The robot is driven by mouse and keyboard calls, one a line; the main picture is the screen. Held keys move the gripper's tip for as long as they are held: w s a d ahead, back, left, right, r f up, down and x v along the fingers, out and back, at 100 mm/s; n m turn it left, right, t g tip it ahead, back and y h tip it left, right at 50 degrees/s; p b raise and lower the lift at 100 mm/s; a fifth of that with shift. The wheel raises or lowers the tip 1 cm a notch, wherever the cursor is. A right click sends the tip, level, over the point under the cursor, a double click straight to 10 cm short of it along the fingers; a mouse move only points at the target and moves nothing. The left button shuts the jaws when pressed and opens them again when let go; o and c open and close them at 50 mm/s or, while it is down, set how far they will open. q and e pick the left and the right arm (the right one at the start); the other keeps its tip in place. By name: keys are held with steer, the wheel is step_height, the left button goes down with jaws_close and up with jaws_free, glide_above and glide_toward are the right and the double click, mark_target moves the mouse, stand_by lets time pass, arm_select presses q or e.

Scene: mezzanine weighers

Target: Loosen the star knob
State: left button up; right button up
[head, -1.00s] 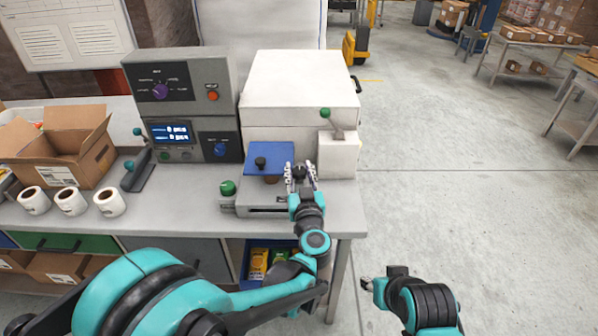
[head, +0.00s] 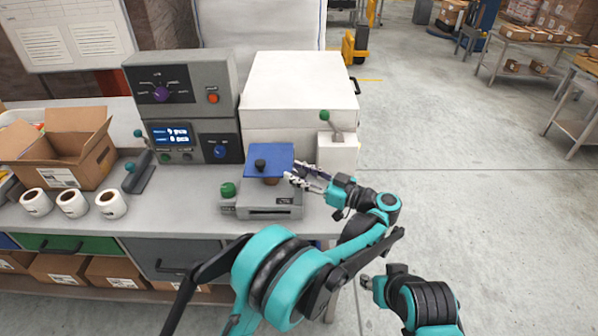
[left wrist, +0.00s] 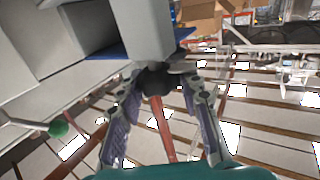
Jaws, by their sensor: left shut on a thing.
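The star knob (left wrist: 154,80) is dark and sits at the end of a grey block in the left wrist view, between my left fingers. My left gripper (left wrist: 165,82) is shut on it. In the head view my left gripper (head: 297,172) reaches in from the right, at the right side of the bench weigher (head: 272,213) with the blue plate (head: 281,153). There the fingers mostly hide the knob. My right gripper (head: 367,283) is low in the head view, away from the bench; its fingers are too small to read.
A green knob (head: 228,189) is on the weigher's left. Behind stand a control box (head: 181,88) and a white cabinet (head: 300,85) with a green-tipped lever (head: 325,116). An open carton (head: 88,165) and label rolls (head: 72,203) are at left.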

mark_target(299, 173)
arm_select(q)
steer(key=shift+n+g+y, duration=0.6)
steer(key=shift+n+g, duration=0.1)
steer(key=shift+g, duration=0.6)
steer(key=o, duration=1.2)
step_height(299, 173, up, 10)
